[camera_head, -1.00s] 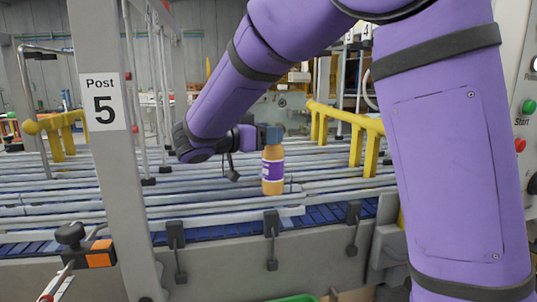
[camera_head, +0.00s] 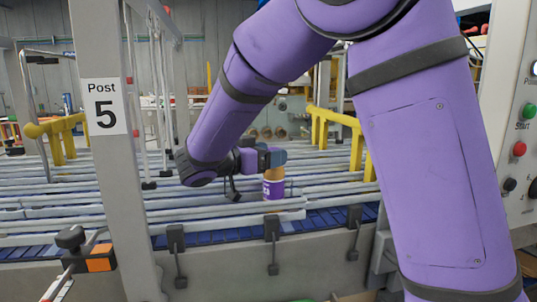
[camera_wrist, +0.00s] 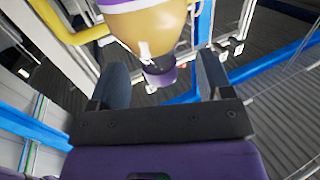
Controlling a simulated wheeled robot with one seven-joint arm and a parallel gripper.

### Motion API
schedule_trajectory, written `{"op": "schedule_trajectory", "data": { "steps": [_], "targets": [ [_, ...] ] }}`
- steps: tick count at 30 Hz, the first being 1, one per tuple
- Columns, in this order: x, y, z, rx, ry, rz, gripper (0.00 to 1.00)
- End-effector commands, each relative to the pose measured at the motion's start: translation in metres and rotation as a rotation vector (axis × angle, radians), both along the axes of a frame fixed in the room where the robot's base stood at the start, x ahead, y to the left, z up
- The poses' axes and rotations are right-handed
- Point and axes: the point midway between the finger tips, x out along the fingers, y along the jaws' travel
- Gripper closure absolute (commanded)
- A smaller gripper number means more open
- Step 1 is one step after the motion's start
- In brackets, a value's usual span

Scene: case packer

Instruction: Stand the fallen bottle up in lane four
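The bottle (camera_head: 274,190), orange with a purple label, looks upright at the lanes in the head view. Its lower end is hidden behind the front rail, and its top is hidden by my gripper (camera_head: 275,158). In the wrist view the bottle's orange shoulder (camera_wrist: 155,28) and purple cap (camera_wrist: 160,76) point toward my gripper (camera_wrist: 160,70). The two fingers stand apart on either side of the cap, with a visible gap on each side. I cannot read which lane this is.
Pale lane rails (camera_head: 90,200) run across the conveyor, with a blue belt (camera_head: 330,217) at the front edge. A grey post (camera_head: 115,180) marked 5 stands at left. Yellow guards (camera_head: 340,118) rise behind. A control panel (camera_head: 515,120) is at right.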

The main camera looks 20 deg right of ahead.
Motion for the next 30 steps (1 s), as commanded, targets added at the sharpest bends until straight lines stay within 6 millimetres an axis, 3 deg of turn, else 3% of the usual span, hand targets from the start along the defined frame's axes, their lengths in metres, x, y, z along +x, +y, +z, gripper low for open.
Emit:
{"op": "schedule_trajectory", "data": {
  "steps": [7, 21, 30],
  "targets": [
    [-0.001, 0.004, 0.002, 0.0, 0.0, 0.001, 0.27],
    [-0.013, 0.067, 0.005, -0.001, 0.0, 0.001, 0.27],
    [-0.015, 0.074, 0.005, 0.0, 0.0, 0.0, 0.27]
  ]
}}
